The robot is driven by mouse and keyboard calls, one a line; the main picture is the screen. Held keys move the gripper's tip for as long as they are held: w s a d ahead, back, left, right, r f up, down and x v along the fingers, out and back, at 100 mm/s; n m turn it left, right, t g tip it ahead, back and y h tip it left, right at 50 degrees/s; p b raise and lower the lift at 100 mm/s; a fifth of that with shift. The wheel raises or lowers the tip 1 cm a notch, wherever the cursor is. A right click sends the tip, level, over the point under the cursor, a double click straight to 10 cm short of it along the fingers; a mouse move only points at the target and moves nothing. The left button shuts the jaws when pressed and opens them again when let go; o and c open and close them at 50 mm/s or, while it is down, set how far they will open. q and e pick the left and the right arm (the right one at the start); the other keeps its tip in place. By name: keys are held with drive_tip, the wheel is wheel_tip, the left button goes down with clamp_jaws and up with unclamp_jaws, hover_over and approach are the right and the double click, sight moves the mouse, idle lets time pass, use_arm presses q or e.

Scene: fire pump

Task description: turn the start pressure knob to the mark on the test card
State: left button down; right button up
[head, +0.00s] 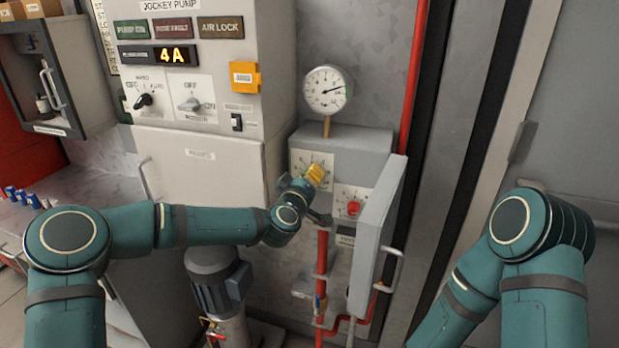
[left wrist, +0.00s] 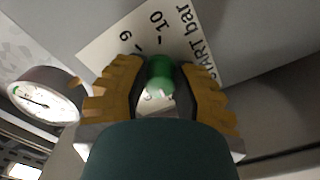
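The start pressure knob (left wrist: 160,73) is green and stands on a white scale plate (left wrist: 112,38) marked 9, 10 and "START bar". My left gripper (left wrist: 162,85) has its yellow, dark-padded fingers on either side of this knob, and it looks closed on it. In the head view my left gripper (head: 316,174) covers the knob and part of the upper plate on the grey control box (head: 345,150). The knob's pointer is not clear. An orange holder with a small white card (head: 245,77) is on the cabinet; its writing is unreadable. My right gripper is outside the view.
A red knob (head: 353,208) sits lower right on the same box. Its open grey door (head: 378,240) stands out on the right. A round gauge (head: 327,90) rises above the box, and a red pipe (head: 413,75) runs behind. A motor (head: 218,285) stands below my left arm.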

use_arm(q)
drive_tip(key=shift+m, duration=0.3)
drive_tip(key=m+b, duration=0.1)
drive_tip(key=m, duration=0.2)
drive_tip(key=shift+b, duration=0.3)
drive_tip(key=shift+m+b, duration=0.85)
drive_tip(key=shift+m, duration=1.15)
drive_tip(key=c, duration=0.6)
unclamp_jaws()
drive_tip(key=shift+f, duration=0.1)
drive_tip(key=shift+c, duration=0.2)
